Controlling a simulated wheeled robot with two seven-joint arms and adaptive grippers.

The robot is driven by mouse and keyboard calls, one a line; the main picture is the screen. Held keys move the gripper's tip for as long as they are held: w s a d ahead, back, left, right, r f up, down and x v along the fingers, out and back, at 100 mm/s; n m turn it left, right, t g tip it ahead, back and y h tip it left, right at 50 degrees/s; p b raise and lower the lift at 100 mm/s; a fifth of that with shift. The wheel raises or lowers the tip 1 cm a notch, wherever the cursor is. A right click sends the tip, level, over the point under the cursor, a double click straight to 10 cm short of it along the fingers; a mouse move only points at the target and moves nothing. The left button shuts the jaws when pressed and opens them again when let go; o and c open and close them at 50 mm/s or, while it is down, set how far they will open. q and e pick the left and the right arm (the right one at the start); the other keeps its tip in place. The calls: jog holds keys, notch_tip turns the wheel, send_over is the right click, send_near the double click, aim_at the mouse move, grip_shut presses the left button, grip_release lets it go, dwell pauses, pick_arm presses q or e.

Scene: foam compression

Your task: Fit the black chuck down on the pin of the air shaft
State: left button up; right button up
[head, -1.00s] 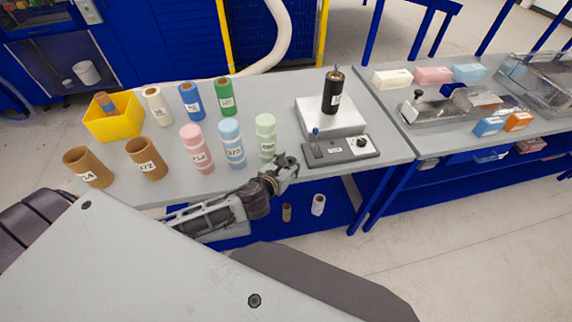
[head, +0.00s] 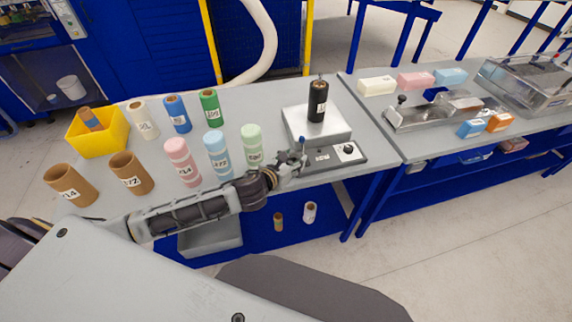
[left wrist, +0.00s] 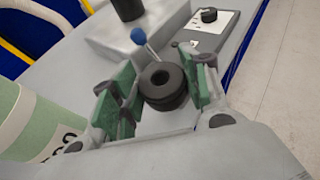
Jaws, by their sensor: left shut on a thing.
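The black chuck (left wrist: 163,82), a thick ring with a central hole, sits between the green-padded fingers of my left gripper (left wrist: 155,90) in the left wrist view. In the head view my left gripper (head: 290,165) is at the table's front edge, by the left end of the control box; the chuck cannot be made out there. The air shaft, a black labelled cylinder (head: 317,102) with a thin pin (head: 319,77) on top, stands upright on a pale metal block (head: 330,125). It is beyond and to the right of my gripper. My right gripper is not in view.
The green roll (head: 251,146) stands close left of the gripper, among several other labelled rolls. A yellow bin (head: 97,137) is at the far left.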

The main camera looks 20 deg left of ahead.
pick_arm(q)
jog(key=w+d+r+m+g+h, duration=0.3)
jog(key=d+r+m+g+h, duration=0.4)
jog(key=d+r, duration=0.5)
jog(key=shift+w+r+m+h+b, duration=0.2)
jog(key=shift+r+m+h+b, duration=0.15)
jog(key=shift+r+m+h, duration=1.1)
dwell(2.5)
jog(key=shift+s+d+r+m+g, duration=0.1)
jog(key=shift+d+r+m+g, duration=0.1)
jog(key=shift+r+m+g, duration=0.3)
jog(key=shift+a+r+m+g, duration=0.4)
jog(key=shift+r+m+g, duration=0.05)
jog(key=shift+g, duration=0.05)
